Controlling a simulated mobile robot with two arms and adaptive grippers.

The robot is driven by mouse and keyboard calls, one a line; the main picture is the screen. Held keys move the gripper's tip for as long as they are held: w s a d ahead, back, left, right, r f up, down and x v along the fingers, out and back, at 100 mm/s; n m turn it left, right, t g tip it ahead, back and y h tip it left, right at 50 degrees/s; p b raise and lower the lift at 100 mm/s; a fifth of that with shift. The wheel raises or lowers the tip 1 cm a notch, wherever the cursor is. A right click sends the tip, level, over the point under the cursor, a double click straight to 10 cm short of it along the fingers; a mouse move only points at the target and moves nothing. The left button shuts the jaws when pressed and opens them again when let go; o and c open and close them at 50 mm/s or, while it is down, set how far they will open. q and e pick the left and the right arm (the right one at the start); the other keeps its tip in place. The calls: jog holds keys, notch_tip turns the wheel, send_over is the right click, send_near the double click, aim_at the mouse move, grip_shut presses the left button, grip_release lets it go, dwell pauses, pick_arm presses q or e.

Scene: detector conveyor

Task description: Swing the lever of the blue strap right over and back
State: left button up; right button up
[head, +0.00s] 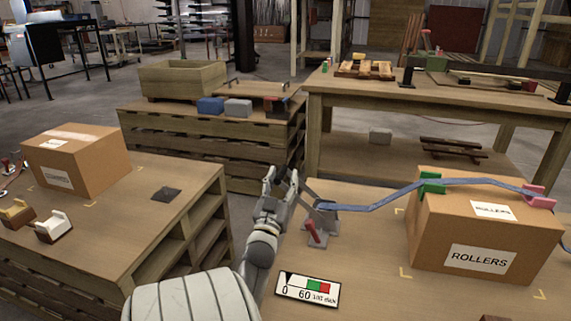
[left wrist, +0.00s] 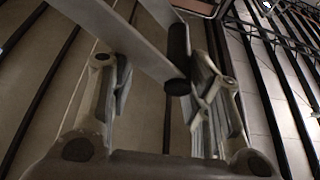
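The blue strap (head: 385,202) runs from a grey metal ratchet (head: 322,216) up over the cardboard box marked ROLLERS (head: 480,250), across a green corner piece (head: 432,183) and a pink one (head: 538,196). The ratchet's lever (head: 308,191) slants up and left toward my left gripper (head: 281,178). In the left wrist view the left gripper's fingers (left wrist: 160,95) are spread. The lever's dark crossbar (left wrist: 179,58) and flat side plates show between them, the bar nearer the right finger; I cannot tell whether they touch. My right gripper is not in view.
A red handle (head: 313,232) sits at the ratchet's near side. A gauge card (head: 307,289) lies at the table's front. Another box (head: 75,160) stands on the left bench. Behind are a pallet stand (head: 210,153) and a wooden table (head: 440,107).

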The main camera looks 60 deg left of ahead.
pick_arm(q)
jog(key=v, duration=0.8)
jog(key=shift+f, duration=0.1)
